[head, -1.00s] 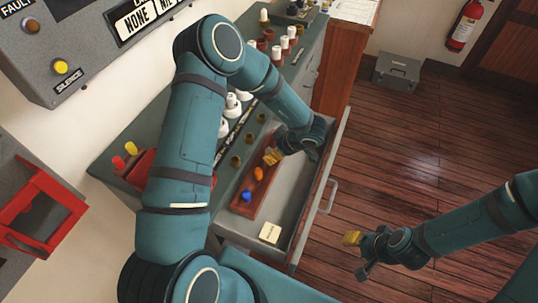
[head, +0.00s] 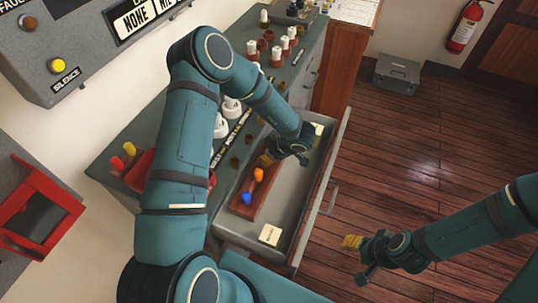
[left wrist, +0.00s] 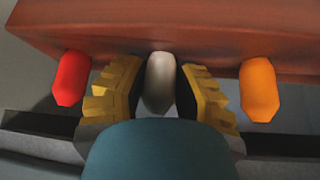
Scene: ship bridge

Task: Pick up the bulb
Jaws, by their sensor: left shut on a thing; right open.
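A pale white-grey bulb (left wrist: 160,83) is between the yellow fingers of my left gripper (left wrist: 158,92) in the left wrist view, which is shut on it. The bulb still sits at the edge of a brown wooden rack (left wrist: 205,35). A red bulb (left wrist: 71,79) is to its left and an orange bulb (left wrist: 258,90) to its right. In the head view, my left gripper (head: 265,160) is low in the open drawer at the rack; the held bulb is hidden there. The orange bulb (head: 258,174) and a blue bulb (head: 247,198) show nearer. My right gripper (head: 352,243) is open and empty.
The rack (head: 267,200) lies in the open grey drawer (head: 296,215), with a small cream label block (head: 270,235) near its front. The console top (head: 140,200) with knobs and switches borders it on the left.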

